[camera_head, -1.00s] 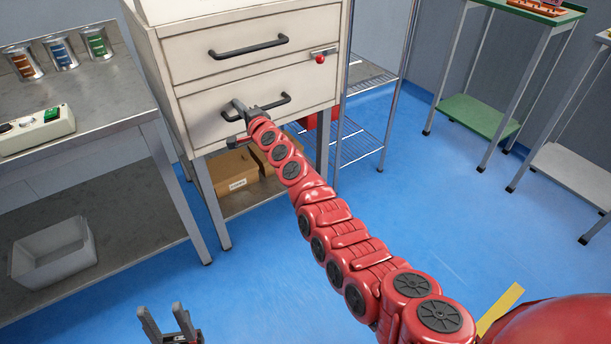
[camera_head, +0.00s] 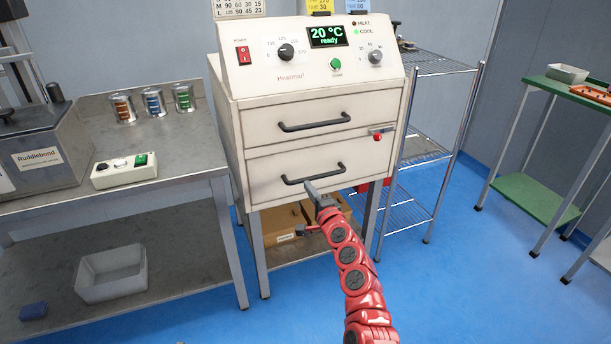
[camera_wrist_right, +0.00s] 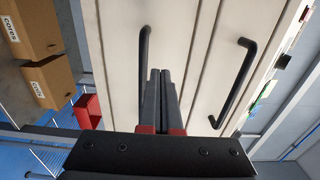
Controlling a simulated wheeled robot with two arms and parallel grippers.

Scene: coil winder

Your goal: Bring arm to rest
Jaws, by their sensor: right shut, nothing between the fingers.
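My right gripper (camera_head: 309,190) is in front of the lower drawer (camera_head: 265,172) of the white heater cabinet, just below and near its dark handle (camera_head: 330,172). Its fingers are together with nothing between them. In the right wrist view the closed fingertips (camera_wrist_right: 160,73) are beside the lower handle (camera_wrist_right: 143,60); I cannot tell whether they touch it. Both drawers look shut. My red right arm (camera_head: 352,265) reaches up from the bottom of the head view. My left gripper is out of view.
A metal bench (camera_head: 190,168) with coloured spools and a switch box (camera_head: 125,171) stands left. Cardboard boxes (camera_head: 280,222) sit below the cabinet. A wire shelf (camera_head: 425,153) and a green table (camera_head: 580,90) stand right. Blue floor (camera_head: 460,275) is open at lower right.

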